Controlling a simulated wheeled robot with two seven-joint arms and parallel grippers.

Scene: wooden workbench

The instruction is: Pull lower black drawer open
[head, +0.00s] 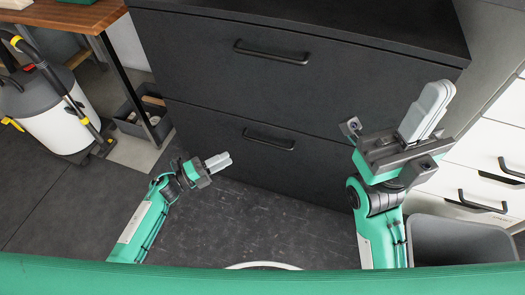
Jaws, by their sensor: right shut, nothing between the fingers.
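The lower black drawer (225,150) sits in a dark cabinet, its front looking flush with the drawer above. Its black bar handle (268,140) runs across the upper part of the front. My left gripper (219,162) is in front of the lower drawer, to the left of and a little below the handle in the picture; its fingers look together with nothing between them. My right gripper (428,110) is at the right side of the cabinet, well right of the handle, its fingers shut and empty and pointing up in the picture. Neither gripper touches the handle.
The upper black drawer (200,60) has its own handle (272,52). White drawers (475,180) and a grey bin (460,243) stand at right. A white canister (55,112) and a wooden table (70,14) are at left. The dark floor (250,225) before the cabinet is mostly clear.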

